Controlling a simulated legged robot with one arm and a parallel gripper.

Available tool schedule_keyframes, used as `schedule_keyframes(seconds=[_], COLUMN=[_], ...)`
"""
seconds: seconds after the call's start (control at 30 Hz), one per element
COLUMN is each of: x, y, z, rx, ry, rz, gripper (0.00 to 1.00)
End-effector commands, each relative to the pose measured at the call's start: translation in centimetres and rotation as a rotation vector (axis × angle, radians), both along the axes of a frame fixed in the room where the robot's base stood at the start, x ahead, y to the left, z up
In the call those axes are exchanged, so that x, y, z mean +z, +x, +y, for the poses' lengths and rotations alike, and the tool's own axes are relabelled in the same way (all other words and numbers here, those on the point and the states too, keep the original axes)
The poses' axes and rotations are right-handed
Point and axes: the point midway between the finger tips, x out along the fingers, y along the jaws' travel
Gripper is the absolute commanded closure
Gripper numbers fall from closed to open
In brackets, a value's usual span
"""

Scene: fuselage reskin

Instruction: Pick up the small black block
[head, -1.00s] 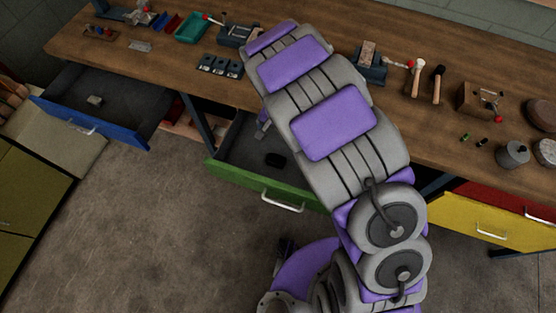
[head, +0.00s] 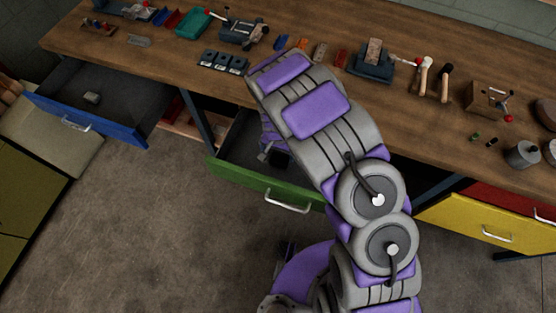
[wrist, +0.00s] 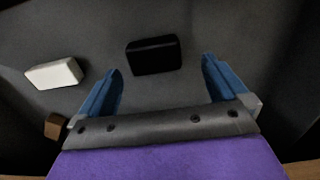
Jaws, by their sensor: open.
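The small black block (wrist: 154,55) lies on the dark floor of the green drawer, seen in the wrist view just beyond and between my fingertips. My gripper (wrist: 161,66) is open, with one blue finger on each side and nothing between them. In the head view my gripper (head: 273,150) is low over the open green drawer (head: 255,184), partly behind my arm. There I cannot clearly tell the block from the dark gripper parts.
A white block (wrist: 55,74) and a small brown block (wrist: 55,127) lie left of my gripper in the wrist view. The blue drawer (head: 100,125) is open with a grey block (head: 92,98) inside. The workbench (head: 150,60) above holds several tools.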

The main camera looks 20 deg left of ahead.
Motion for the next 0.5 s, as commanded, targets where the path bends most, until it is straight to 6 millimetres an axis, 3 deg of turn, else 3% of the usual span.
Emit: schedule_keyframes(seconds=[0.2,0.5], x=[-3.3,-3.8], y=[-0.4,-0.4], z=[-0.4,-0.2], rx=[-0.002,-0.001], ry=[0.003,0.000], rz=[0.005,0.003], gripper=[0.00,0.02])
